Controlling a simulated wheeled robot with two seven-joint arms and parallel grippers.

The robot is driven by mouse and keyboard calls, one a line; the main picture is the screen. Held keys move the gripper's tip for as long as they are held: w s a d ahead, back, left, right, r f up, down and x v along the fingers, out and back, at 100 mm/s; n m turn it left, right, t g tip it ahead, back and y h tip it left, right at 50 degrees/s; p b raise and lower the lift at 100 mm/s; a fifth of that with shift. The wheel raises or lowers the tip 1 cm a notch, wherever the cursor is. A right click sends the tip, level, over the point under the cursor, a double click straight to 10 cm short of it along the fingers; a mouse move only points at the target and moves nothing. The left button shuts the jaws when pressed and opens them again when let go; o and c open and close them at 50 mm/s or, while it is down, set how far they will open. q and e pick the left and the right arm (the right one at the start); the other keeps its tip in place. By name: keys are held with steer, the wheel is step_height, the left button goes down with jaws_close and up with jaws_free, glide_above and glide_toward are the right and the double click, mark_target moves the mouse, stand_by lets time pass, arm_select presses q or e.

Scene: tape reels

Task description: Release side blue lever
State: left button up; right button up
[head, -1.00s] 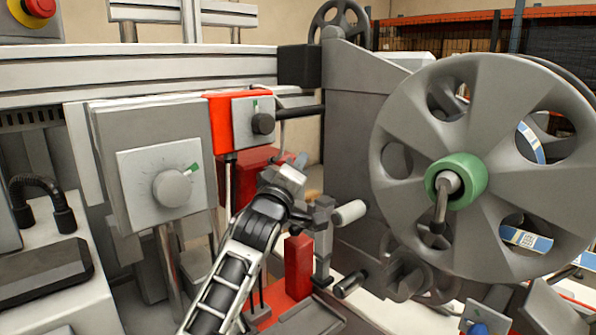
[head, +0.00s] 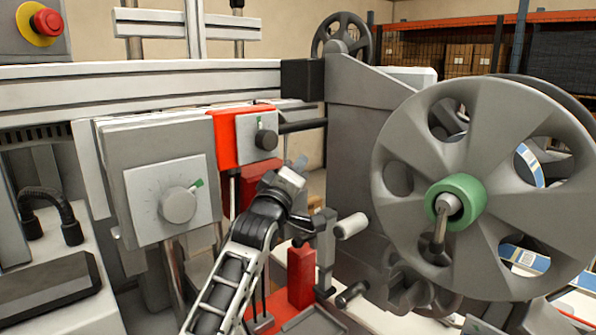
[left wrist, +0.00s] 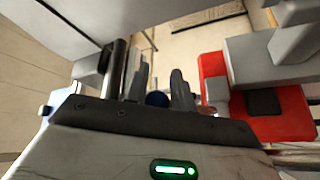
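My left gripper (left wrist: 161,88) shows in the left wrist view with its two dark fingers apart. A dark blue rounded end (left wrist: 157,99), which looks like the blue lever's knob, shows low in the gap between them. I cannot tell whether the fingers touch it. In the head view my left arm reaches up from the bottom, and its gripper (head: 298,166) points away beside the red mechanism; its fingertips and the lever are mostly hidden there. My right gripper is not in view.
A large grey reel (head: 510,140) with a green hub stands at the right. A grey dial box (head: 150,155) and a red box with a black knob (head: 265,139) stand left of and behind my arm. A red post (head: 301,275) stands close to the right of my forearm.

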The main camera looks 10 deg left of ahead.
arm_select(q)
steer(key=o, duration=0.4)
steer(key=shift+w+a+f, duration=0.1)
steer(key=shift+a+f, duration=0.2)
steer(key=shift+a, duration=0.35)
steer(key=shift+d+r, duration=0.1)
steer(key=shift+d, duration=0.1)
steer(key=b+v, duration=0.3)
steer(key=v, duration=1.3)
